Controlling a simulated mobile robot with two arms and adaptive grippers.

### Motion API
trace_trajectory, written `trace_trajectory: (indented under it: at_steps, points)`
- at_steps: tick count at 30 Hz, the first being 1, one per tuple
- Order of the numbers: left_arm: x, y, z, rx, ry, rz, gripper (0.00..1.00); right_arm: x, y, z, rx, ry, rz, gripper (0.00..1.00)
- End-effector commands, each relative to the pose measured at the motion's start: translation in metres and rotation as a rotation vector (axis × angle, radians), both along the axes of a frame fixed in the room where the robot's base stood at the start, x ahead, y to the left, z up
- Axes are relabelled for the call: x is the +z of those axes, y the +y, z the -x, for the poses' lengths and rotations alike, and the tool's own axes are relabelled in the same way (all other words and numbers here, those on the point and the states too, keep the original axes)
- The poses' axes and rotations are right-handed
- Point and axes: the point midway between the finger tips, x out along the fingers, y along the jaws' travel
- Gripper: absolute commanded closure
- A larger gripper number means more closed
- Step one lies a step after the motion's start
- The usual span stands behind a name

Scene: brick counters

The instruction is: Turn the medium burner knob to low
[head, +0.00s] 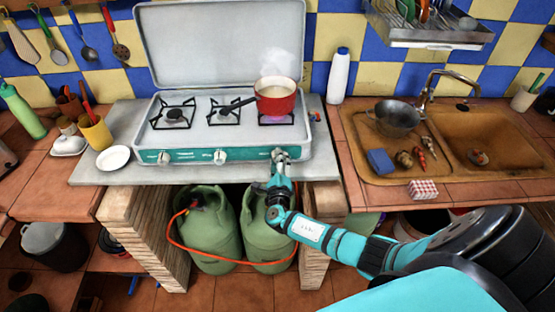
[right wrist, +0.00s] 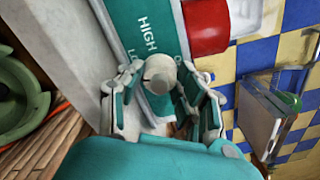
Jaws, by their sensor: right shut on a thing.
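The camping stove (head: 225,155) has a teal front panel with three knobs. The left knob (head: 163,157) and the middle knob (head: 219,157) are free. My right gripper (head: 280,157) is at the rightmost knob and mostly hides it in the head view. In the right wrist view, the fingers of my right gripper (right wrist: 160,76) are closed around that pale round knob (right wrist: 158,70). "HIGH" is printed on the panel beside it, and another label is partly hidden. The knob's exact angle is hard to read. My left gripper is not in view.
A steaming red pot (head: 275,99) stands on the right burner, above a purple-blue glow. Its handle points left. The stove lid (head: 220,45) is raised. Green gas bottles (head: 210,232) stand below. A sink (head: 490,140) is to the right, a white plate (head: 113,158) to the left.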

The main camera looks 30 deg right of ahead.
Motion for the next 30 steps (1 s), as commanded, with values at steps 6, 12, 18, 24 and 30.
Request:
trace_trajectory:
  at_steps: [6,12,18,24,30]
  points:
    - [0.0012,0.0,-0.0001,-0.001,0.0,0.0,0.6,0.0003,0.0008,-0.0002,0.001,0.008,0.014,0.97]
    - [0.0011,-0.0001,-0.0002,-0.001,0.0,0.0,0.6,0.0001,0.0009,-0.0003,0.001,0.008,0.014,0.97]
    - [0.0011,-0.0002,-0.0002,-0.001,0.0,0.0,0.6,0.0001,0.0009,-0.0003,0.001,0.007,0.013,0.51]
    - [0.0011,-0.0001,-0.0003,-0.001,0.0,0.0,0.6,0.0,0.0006,-0.0001,0.001,0.007,0.013,0.42]
    - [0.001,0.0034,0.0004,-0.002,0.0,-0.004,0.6,-0.0006,0.0024,0.0031,0.001,0.009,0.012,0.42]
